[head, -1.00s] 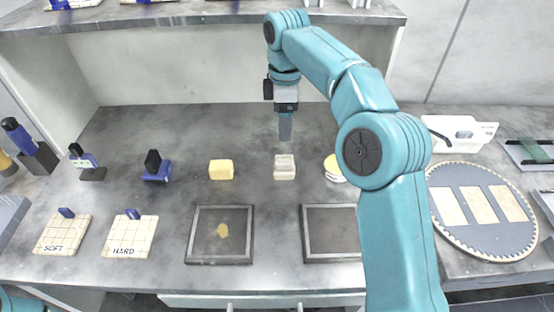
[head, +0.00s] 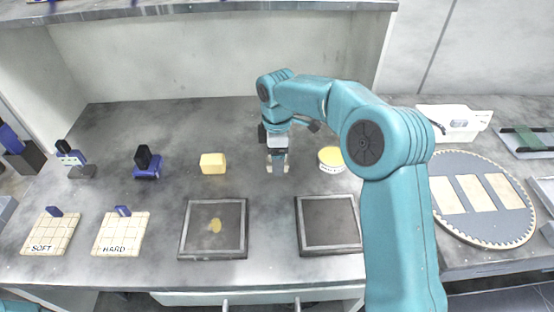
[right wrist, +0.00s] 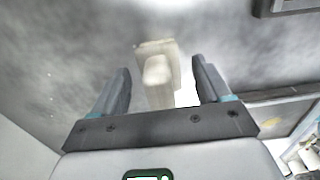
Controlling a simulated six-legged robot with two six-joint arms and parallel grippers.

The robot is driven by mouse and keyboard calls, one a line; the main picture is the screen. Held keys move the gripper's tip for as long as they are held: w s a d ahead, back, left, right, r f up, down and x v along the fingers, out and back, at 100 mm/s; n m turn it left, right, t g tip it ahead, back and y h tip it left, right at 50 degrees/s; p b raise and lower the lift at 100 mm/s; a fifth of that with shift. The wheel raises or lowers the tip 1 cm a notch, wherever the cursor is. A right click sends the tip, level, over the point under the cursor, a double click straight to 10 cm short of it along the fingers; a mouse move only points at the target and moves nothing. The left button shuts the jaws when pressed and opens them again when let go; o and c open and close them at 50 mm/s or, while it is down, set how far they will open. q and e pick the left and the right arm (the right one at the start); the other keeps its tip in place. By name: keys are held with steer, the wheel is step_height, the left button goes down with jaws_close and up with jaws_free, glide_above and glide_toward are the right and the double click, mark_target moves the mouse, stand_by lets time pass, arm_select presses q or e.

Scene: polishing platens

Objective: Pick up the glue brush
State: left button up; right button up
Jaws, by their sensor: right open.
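The glue brush appears to be a pale, cream block with a raised grip (right wrist: 158,72), standing on the grey bench top. In the right wrist view it lies between the two dark fingers of my right gripper (right wrist: 161,66), with gaps on both sides. In the head view my right gripper (head: 278,165) is low over the bench, open and pointing down at the brush, which it largely covers. I cannot tell whether the fingers reach fully down beside it. My left gripper is out of view.
A yellow block (head: 213,163) stands left of my right gripper, and a tub with yellow content (head: 331,158) stands close on its right. Two framed dark plates (head: 301,238) lie in front. A toothed round platen (head: 436,225) is at right, and SOFT and HARD boards (head: 122,222) at left.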

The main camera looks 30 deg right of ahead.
steer(key=shift+s+f, duration=0.2)
steer(key=shift+f, duration=0.4)
steer(key=shift+w+f, duration=0.1)
steer(key=shift+w, duration=0.1)
steer(key=shift+s, duration=0.15)
steer(key=c, duration=1.1)
step_height(320, 180, up, 20)
steer(key=p, duration=0.3)
steer(key=shift+p, duration=0.4)
